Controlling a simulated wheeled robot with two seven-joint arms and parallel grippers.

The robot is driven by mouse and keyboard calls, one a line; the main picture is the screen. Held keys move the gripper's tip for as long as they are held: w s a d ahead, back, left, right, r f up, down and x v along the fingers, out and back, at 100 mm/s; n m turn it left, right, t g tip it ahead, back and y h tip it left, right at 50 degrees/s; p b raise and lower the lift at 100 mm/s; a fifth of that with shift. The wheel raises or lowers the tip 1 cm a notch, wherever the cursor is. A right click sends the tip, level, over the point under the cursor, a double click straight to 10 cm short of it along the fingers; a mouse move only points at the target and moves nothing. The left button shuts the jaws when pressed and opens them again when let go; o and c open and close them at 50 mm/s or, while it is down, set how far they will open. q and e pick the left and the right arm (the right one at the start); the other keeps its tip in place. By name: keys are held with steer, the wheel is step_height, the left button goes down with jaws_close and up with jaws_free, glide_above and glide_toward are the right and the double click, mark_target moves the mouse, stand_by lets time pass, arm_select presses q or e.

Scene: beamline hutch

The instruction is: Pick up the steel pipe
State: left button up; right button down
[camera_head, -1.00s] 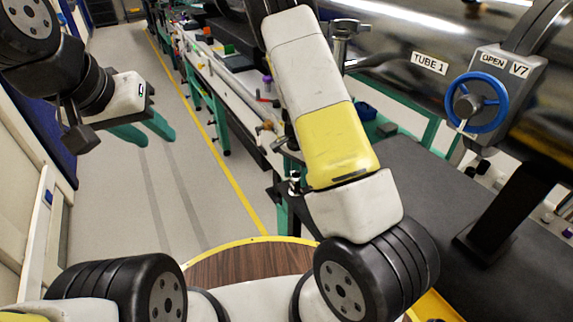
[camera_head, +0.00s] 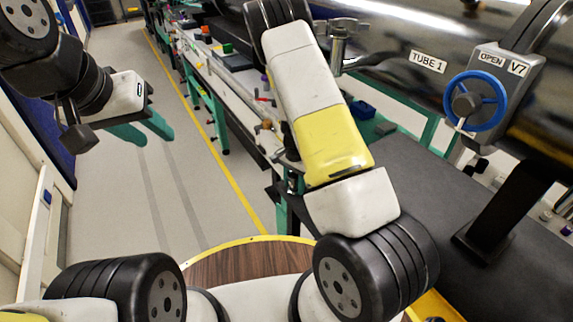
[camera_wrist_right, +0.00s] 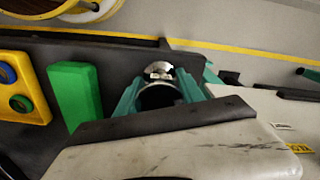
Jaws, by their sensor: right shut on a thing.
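The steel pipe (camera_wrist_right: 159,71) shows in the right wrist view as a short shiny, rounded metal shape between the teal fingers of my right gripper (camera_wrist_right: 158,80). That gripper is shut on it. The lower part of the space between the fingers is dark, so the pipe's full length cannot be told. In the head view my right arm hides the right gripper and the pipe. My left gripper (camera_head: 157,140) is open and empty, with its two teal fingers apart over the floor at the left.
A green block (camera_wrist_right: 76,94) and a yellow holder with round openings (camera_wrist_right: 22,92) lie left of the right gripper. A dark tube labelled TUBE 1 (camera_head: 400,75) with a blue valve wheel (camera_head: 476,101) stands at right. A cluttered bench (camera_head: 240,80) runs along the aisle.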

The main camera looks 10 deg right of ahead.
mark_target(294, 174)
steer(key=shift+r, duration=0.1)
steer(key=shift+r, duration=0.65)
step_height(294, 174, up, 2)
steer(key=shift+r, duration=0.2)
steer(key=s+a, duration=0.2)
steer(key=s, duration=0.5)
steer(key=s+a+r, duration=0.1)
steer(key=s+a, duration=0.2)
steer(key=s, duration=0.5)
steer(key=shift+a, duration=0.3)
steer(key=shift+r, duration=0.1)
